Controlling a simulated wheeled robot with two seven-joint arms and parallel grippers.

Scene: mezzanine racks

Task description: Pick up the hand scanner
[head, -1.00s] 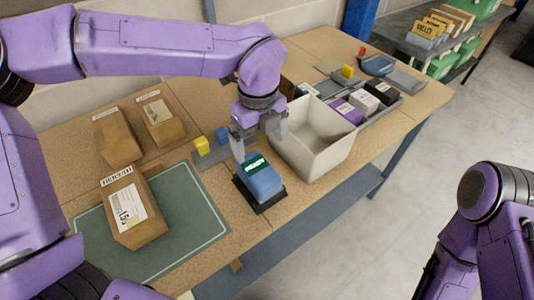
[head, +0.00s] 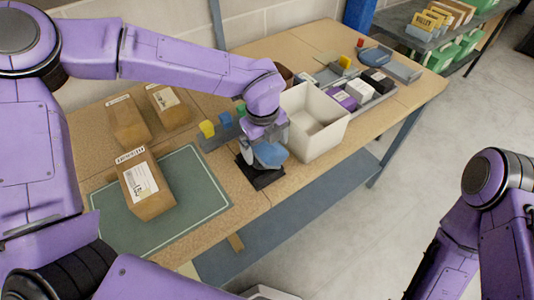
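The hand scanner is most likely the blue device (head: 269,155) on a black base (head: 261,178) near the table's front edge. My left gripper (head: 260,150) is down at the device, with a grey finger along its left side. The hand covers the device's top and its display. Whether the fingers press on it, and whether it sits in or just above the base, cannot be made out. My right arm (head: 480,220) is at the right, away from the table; its gripper is out of the picture.
A white open bin (head: 320,135) stands just right of my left gripper. Brown parcels (head: 145,187) lie at the left, one on a green mat (head: 198,200). Small yellow (head: 207,129) and blue blocks stand behind. A grey tray with boxes (head: 345,98) is farther back.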

